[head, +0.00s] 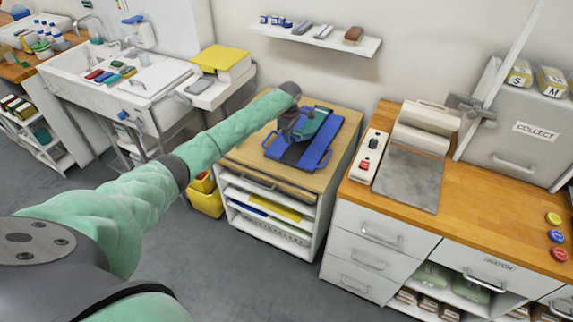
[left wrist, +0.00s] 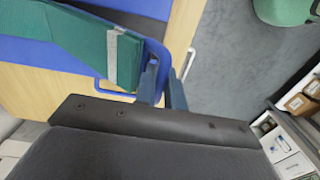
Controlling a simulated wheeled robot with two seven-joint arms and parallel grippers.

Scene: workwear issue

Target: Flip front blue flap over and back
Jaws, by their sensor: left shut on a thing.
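A folding board with blue flaps (head: 338,143) and a dark middle lies on a small wooden-topped cabinet. A folded green garment (head: 313,124) with a grey stripe lies on it; it also shows in the left wrist view (left wrist: 95,45). My left gripper (head: 290,135) is over the board's left part, partly hidden by its own wrist. In the left wrist view its fingers (left wrist: 163,92) are shut on the edge of a blue flap (left wrist: 155,56), close to the garment. How far the flap is raised I cannot tell. My right gripper is not in view.
The cabinet top (head: 342,113) has bare wood around the board. To the right is a wooden counter (head: 470,213) with a heat-sealer-like device (head: 412,150). A sink (head: 115,80) stands at the left, with a yellow stack (head: 222,62) beside it. A shelf (head: 318,38) hangs above.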

